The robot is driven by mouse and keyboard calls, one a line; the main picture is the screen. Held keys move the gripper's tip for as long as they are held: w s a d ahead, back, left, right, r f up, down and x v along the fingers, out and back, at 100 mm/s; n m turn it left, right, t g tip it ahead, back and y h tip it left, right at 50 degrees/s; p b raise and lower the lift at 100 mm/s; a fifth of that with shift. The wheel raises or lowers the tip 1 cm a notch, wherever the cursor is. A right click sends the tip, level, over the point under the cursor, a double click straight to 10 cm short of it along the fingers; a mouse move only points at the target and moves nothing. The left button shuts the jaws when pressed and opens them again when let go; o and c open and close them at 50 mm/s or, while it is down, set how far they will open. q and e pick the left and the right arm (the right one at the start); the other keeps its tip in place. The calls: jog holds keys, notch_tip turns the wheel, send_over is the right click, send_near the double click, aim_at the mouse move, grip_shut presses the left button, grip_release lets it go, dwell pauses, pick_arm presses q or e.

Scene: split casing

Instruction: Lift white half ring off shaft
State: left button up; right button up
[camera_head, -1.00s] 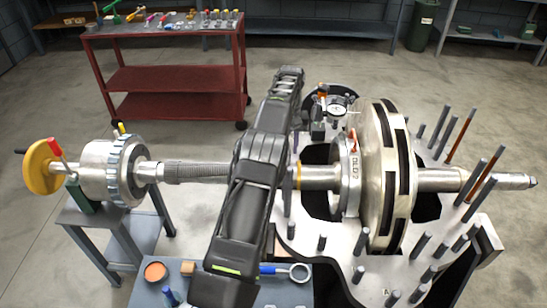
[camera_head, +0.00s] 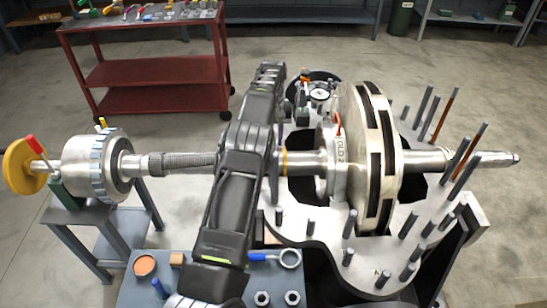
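A pale half ring (camera_head: 329,160) marked "OLD 2" sits around the shaft (camera_head: 305,168), beside the left face of the large slotted wheel (camera_head: 379,160). Its far side and lower part are partly hidden. A dark arm of mine, which I take to be the left, rises from the bottom and crosses over the shaft, left of the half ring. Its far end, the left gripper (camera_head: 268,72), is beyond the shaft and apart from the half ring. No fingers can be made out there. My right gripper does not show.
Upright studs (camera_head: 349,223) stand around the casing flange (camera_head: 320,232). A bearing housing (camera_head: 92,168) with a yellow disc is at left. A blue-grey bench (camera_head: 130,292) with small parts is in front. A red cart (camera_head: 150,84) stands behind.

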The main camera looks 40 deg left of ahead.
pick_arm(q)
notch_tip(320, 180, down, 5)
jog(key=shift+f+p, duration=0.1)
jog(key=shift+p, duration=0.7)
jog(key=shift+c, duration=0.6)
grip_shut()
